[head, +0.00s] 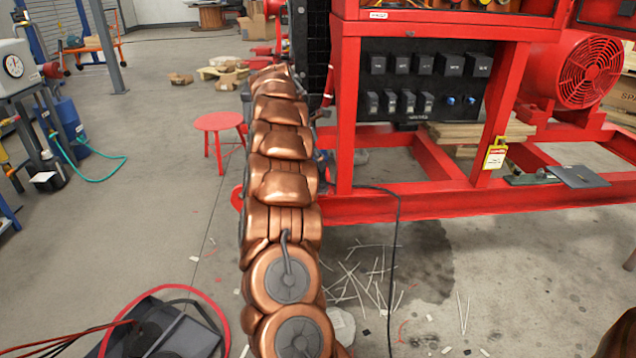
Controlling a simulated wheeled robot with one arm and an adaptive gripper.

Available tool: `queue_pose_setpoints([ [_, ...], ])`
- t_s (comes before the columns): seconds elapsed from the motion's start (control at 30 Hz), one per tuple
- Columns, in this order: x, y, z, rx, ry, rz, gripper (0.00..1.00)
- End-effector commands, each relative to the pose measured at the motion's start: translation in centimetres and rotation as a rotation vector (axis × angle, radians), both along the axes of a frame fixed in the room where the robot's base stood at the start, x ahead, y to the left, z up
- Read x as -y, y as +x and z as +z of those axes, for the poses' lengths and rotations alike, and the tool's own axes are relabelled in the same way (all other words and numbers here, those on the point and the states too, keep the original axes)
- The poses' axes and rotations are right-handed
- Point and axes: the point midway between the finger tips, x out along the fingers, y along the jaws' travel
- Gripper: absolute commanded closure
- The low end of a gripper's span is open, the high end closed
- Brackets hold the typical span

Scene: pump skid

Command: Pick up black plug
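No single black plug can be told apart for sure. A black panel (420,112) on the red skid carries an upper row of black blocks (398,64) and a lower row of smaller dark pieces (408,101) with pale fronts. Two small blue pieces (450,100) sit at the right of the lower row. A thin black cable (396,235) runs from the skid's lower rail down to the floor; no plug shows on it. My copper arm reaches away up the middle, left of the panel. My gripper is not visible at its far end.
The red skid frame (430,207) surrounds the panel, with a low rail in front. A red stool (219,122) stands left of my arm. A black case (165,330) with cables lies at the lower left. Pale sticks (365,285) litter the floor. The left floor is mostly clear.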

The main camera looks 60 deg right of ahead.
Motion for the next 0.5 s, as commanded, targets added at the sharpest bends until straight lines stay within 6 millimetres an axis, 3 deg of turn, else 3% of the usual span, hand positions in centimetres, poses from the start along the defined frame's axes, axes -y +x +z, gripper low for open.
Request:
queue_pose_setpoints([
  [0.33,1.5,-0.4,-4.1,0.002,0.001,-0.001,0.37],
  [0.5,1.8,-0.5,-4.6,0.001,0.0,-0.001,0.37],
])
